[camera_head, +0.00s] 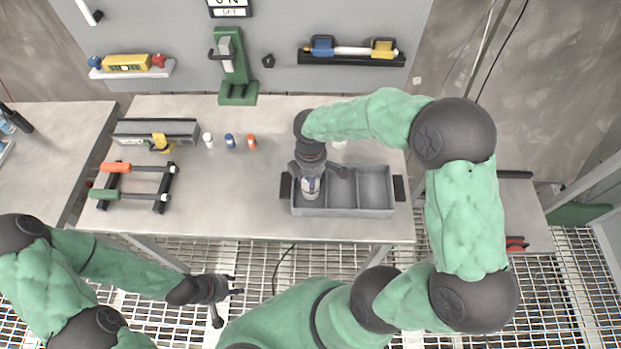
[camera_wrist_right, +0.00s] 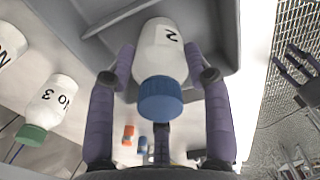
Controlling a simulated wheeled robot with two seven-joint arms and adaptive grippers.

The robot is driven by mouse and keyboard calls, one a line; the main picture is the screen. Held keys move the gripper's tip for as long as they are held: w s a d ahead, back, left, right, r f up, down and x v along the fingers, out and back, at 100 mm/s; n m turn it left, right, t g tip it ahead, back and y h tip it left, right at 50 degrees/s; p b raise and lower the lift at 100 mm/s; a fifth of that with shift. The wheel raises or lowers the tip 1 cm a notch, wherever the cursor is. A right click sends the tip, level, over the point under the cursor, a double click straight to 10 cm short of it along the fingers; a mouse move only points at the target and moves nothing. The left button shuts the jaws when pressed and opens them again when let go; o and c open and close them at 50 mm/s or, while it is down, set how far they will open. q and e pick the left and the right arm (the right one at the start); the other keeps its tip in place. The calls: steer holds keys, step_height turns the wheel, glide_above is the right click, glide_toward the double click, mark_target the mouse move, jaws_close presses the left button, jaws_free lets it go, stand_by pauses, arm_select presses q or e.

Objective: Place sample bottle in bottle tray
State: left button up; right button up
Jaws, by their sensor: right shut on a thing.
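The grey bottle tray (camera_head: 350,212) has three compartments and stands at the table's front right. My right gripper (camera_head: 312,180) points down at its left compartment. In the right wrist view this gripper (camera_wrist_right: 163,80) is shut on a white sample bottle (camera_wrist_right: 162,50) with a blue cap and a "2" on its label. The bottle shows small between the fingers in the head view (camera_head: 310,187). I cannot tell whether its base touches the tray floor. The middle and right compartments look empty. My left gripper (camera_head: 225,293) is open and empty, in front of the table.
A tool rack (camera_head: 135,185) and a grey box (camera_head: 155,130) occupy the left.

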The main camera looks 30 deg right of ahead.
steer(key=shift+f, duration=0.2)
steer(key=o, duration=1.3)
steer(key=shift+r, duration=0.1)
steer(key=shift+r, duration=0.55)
step_height(320, 180, up, 11)
steer(key=p, duration=0.2)
steer(key=shift+r+p, duration=0.1)
steer(key=shift+p, duration=0.2)
